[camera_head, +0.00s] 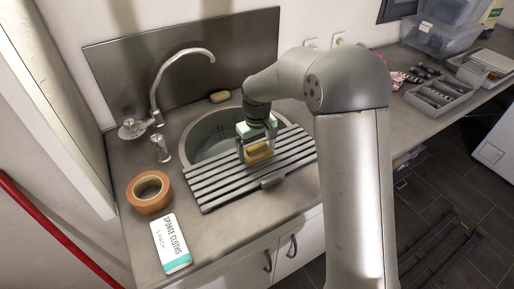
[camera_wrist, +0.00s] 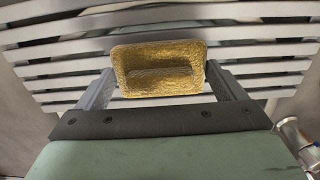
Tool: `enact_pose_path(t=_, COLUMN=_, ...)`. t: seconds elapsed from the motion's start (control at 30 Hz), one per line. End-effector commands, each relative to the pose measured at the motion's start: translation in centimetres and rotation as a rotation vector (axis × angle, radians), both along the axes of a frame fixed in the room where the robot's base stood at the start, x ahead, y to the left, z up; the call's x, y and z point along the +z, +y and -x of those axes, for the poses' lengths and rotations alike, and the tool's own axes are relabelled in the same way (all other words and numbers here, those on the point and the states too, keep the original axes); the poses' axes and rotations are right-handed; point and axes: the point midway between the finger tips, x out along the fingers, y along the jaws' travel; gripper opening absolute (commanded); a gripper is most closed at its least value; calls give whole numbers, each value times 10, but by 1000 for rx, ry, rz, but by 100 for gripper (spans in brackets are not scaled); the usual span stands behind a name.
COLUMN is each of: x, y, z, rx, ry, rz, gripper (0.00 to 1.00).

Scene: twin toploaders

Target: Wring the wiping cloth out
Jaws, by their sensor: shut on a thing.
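The wiping cloth (camera_head: 258,153) is a thick yellow pad with rounded corners. My gripper (camera_head: 257,147) is shut on it over the slatted grey rack at the sink. In the wrist view the cloth (camera_wrist: 158,69) sits between the two fingers of my gripper (camera_wrist: 157,88), with a crease across its middle. I cannot tell whether it touches the slats. The round sink (camera_head: 192,130) lies partly under the rack (camera_head: 215,187), and my arm hides part of its right side.
A tap (camera_head: 155,88) stands behind the sink at left. A small tan block (camera_head: 220,96) lies at the back rim. A grey organiser tray (camera_head: 440,95) and clear bins (camera_head: 440,40) stand far right.

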Motion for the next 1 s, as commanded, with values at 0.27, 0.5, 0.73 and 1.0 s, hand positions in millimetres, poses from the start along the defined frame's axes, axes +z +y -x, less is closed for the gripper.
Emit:
enact_pose_path(t=0.27, x=0, y=0, z=0, rx=0, ry=-1, rz=-1, gripper=72)
enact_pose_path(t=0.5, x=-2, y=0, z=0, rx=0, ry=-1, rz=-1, gripper=72)
enact_pose_path(t=0.73, x=-6, y=0, z=0, rx=0, ry=-1, rz=-1, gripper=72)
enact_pose_path(t=1.0, x=-12, y=0, z=0, rx=0, ry=-1, rz=-1, gripper=72)
